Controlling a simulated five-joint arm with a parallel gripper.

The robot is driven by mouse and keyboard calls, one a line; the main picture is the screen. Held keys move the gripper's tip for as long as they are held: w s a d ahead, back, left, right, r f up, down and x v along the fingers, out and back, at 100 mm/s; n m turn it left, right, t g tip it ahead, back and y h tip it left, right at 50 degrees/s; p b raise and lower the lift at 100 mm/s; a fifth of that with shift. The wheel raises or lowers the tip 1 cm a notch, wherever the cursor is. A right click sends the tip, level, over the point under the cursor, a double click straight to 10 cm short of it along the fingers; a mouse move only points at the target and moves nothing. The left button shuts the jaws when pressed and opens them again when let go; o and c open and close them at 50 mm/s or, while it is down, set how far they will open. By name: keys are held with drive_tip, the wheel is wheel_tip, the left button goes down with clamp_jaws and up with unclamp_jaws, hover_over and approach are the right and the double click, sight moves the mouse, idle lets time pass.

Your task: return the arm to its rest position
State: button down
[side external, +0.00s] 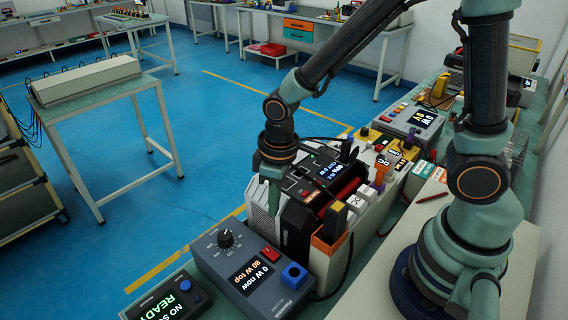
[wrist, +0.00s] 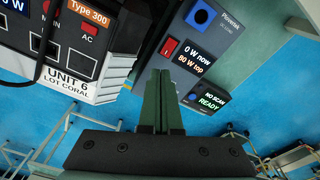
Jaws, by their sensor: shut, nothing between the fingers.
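My arm reaches out over the bench, with my gripper (side external: 272,195) pointing down beside the left end of the rack unit (side external: 318,170). In the wrist view my gripper (wrist: 165,85) shows two green fingers pressed together with nothing between them. The unit, labelled "UNIT 6 LOT CORAL", also shows in the wrist view (wrist: 75,55), to the left of the fingers. From the side, the fingertips are partly hidden among the unit's parts, and I cannot tell whether they touch anything.
A grey power meter (side external: 252,272) reading "0 W now" and a small "READY" display (side external: 168,300) stand near the front. More devices, such as a grey meter (side external: 412,125), line the bench behind.

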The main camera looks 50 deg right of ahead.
drive_tip(key=s+d+r+m+t, duration=0.1)
drive_tip(key=d+r+m+t, duration=0.1)
drive_tip(key=d+r, duration=0.3)
drive_tip(key=s+d+r+m+t, duration=0.2)
drive_tip(key=d+r, duration=0.3)
drive_tip(key=r, duration=0.7)
drive_tip(key=shift+s+d+m+t, duration=0.25)
drive_tip(key=shift+s+m+t, duration=0.05)
drive_tip(key=shift+m, duration=0.2)
